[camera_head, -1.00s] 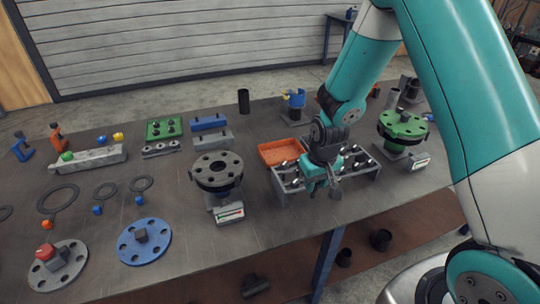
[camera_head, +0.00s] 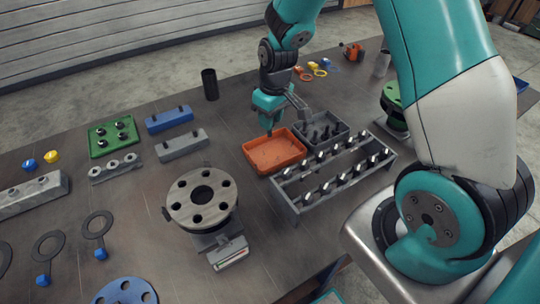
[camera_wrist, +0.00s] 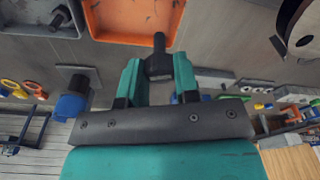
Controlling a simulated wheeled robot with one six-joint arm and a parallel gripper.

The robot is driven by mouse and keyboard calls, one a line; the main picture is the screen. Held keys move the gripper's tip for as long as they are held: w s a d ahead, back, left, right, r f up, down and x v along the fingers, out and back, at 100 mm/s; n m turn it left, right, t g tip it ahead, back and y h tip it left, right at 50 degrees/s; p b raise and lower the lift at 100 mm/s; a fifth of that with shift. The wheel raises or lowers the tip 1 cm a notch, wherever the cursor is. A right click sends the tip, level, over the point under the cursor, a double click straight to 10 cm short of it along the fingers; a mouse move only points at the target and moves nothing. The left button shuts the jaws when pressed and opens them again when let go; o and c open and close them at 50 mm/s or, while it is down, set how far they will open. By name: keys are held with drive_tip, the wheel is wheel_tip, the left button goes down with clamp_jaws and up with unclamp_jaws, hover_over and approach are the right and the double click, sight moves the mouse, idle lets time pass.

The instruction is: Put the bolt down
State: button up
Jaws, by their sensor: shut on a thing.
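My gripper (camera_wrist: 158,72) is shut on a dark bolt (camera_wrist: 159,50), which shows between the two teal fingers in the wrist view. In the head view my gripper (camera_head: 268,122) is over the back left edge of an orange tray (camera_head: 262,165). The bolt (camera_head: 269,133) hangs there as a small dark tip. The orange tray also shows in the wrist view (camera_wrist: 110,22), just beyond the bolt, and looks empty. I cannot tell whether the bolt touches the tray.
A grey rack (camera_head: 290,207) with several bolts stands in front of the tray. A dark bin (camera_head: 340,130) with bolts adjoins its right side.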

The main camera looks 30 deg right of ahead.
drive_tip(key=d+r+n+g+b, duration=0.1)
drive_tip(key=d+r+n+b, duration=0.4)
drive_tip(key=n+b, duration=0.65)
drive_tip(key=f+p, duration=0.1)
drive_tip(key=f, duration=0.4)
drive_tip(key=a+f+n+p, duration=0.1)
drive_tip(key=f+p, duration=0.1)
drive_tip(key=f, duration=0.4)
drive_tip(key=f+n+p, duration=0.1)
drive_tip(key=f, duration=0.5)
drive_tip(key=shift+w+a+f+y, duration=0.15)
drive_tip(key=shift+w+f+y, duration=0.1)
drive_tip(key=shift+y, duration=0.15)
drive_tip(key=shift+f, duration=0.15)
drive_tip(key=o, duration=1)
drive_tip(key=shift+s, duration=0.1)
